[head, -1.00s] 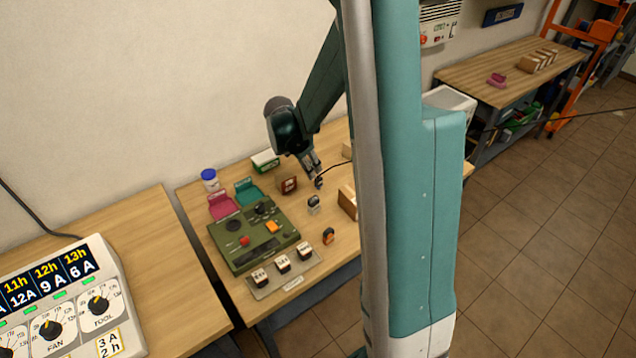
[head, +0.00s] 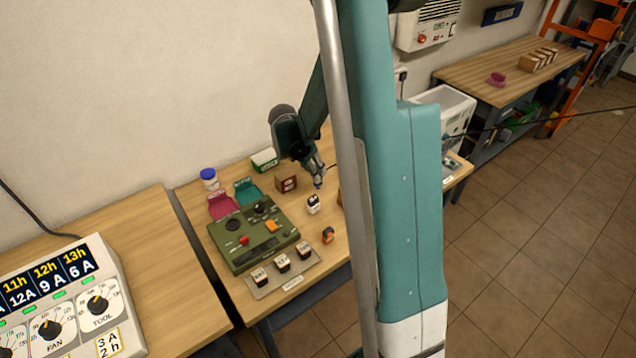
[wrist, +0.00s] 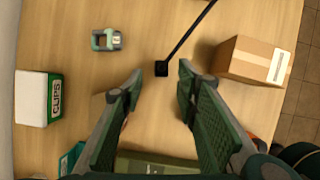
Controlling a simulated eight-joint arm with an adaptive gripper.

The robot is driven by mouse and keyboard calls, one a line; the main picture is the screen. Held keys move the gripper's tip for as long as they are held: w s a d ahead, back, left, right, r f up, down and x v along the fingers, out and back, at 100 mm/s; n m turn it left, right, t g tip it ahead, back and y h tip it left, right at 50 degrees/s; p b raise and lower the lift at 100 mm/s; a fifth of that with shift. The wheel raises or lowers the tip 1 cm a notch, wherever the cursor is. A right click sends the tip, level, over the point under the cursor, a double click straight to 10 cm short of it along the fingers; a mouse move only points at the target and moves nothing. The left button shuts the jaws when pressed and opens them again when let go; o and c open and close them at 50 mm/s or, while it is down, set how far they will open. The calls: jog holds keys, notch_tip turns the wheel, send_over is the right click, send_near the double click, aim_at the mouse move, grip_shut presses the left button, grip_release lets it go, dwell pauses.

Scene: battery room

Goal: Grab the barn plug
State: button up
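A small black plug (wrist: 161,68) on the end of a black cable shows in the wrist view, over the wooden table; I can read no label on it. My gripper (wrist: 161,72) is open, with one finger on each side of the plug in the picture and a gap to each. I cannot tell how far below the fingertips the plug is. In the head view my gripper (head: 318,180) points down low over the table, behind the small white-and-black block (head: 313,204). There the plug is mostly hidden by the fingers, and only a short piece of cable shows.
A cardboard box (wrist: 252,62) lies right of the fingers in the wrist view. A grey-green clamp-like piece (wrist: 107,40) and a green-and-white CLIPS box (wrist: 38,98) are on the left. A green control box (head: 252,236) stands nearer in the head view.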

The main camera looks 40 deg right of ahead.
jog(key=shift+d+f, duration=0.25)
jog(key=shift+f, duration=0.2)
jog(key=shift+f, duration=0.1)
jog(key=shift+b+x, duration=0.35)
jog(key=shift+x, duration=2.2)
jog(key=shift+d, duration=0.1)
jog(key=shift+c, duration=0.3)
jog(key=c, duration=0.9)
